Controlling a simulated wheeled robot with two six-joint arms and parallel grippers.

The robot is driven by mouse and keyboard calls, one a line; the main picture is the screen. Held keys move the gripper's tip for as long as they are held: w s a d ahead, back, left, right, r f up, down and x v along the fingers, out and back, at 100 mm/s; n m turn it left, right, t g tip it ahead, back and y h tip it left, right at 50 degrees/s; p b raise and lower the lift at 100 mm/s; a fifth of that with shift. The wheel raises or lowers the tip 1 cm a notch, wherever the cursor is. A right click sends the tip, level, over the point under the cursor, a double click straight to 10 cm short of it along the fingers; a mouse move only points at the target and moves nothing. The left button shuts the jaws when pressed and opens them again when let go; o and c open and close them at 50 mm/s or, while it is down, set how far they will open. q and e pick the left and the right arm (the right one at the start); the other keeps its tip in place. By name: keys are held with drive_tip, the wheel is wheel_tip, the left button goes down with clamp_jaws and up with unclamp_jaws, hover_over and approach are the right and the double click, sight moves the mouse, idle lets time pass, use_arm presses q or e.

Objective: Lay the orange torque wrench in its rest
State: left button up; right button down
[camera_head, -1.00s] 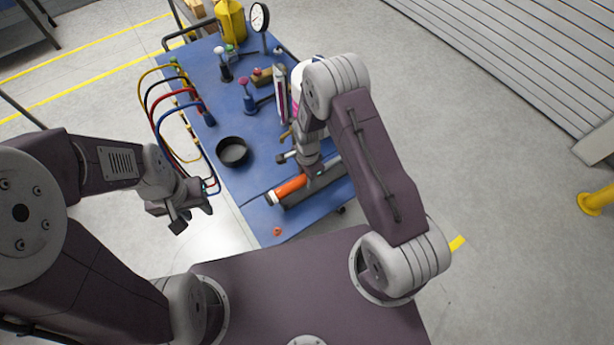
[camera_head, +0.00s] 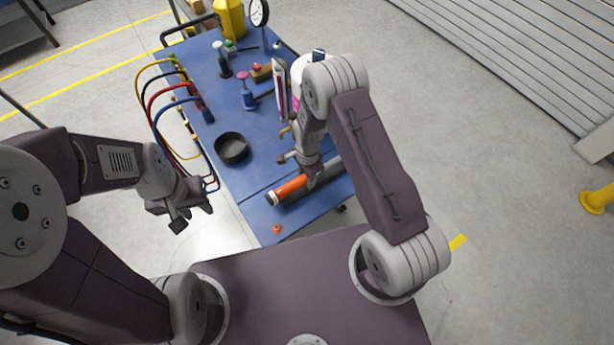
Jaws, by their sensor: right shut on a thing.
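The torque wrench's orange handle (camera_head: 290,188) shows near the front of the blue cart top (camera_head: 256,186), with a pale end at its left. It lies along a long dark rest (camera_head: 294,200); whether it touches the rest or hangs just above it I cannot tell. My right gripper (camera_head: 313,180) is over the wrench from above and shut on it. The arm hides part of the wrench. My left gripper (camera_head: 192,214) is open and empty, left of the cart, beside its edge.
A black bowl (camera_head: 231,148) stands left of the wrench. Coloured hoses (camera_head: 170,105) arch along the cart's left edge. A blue-based tool with a pink top (camera_head: 248,97), a yellow container (camera_head: 230,20) and a dial gauge (camera_head: 259,13) stand further back. A small orange ring (camera_head: 277,229) lies at the front edge.

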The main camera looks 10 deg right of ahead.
drive_tip(key=c, duration=0.9)
unclamp_jaws()
drive_tip(key=shift+s, duration=0.1)
wheel_tip(320, 180, up, 9)
drive_tip(key=p, duration=0.7)
drive_tip(key=shift+r, duration=0.1)
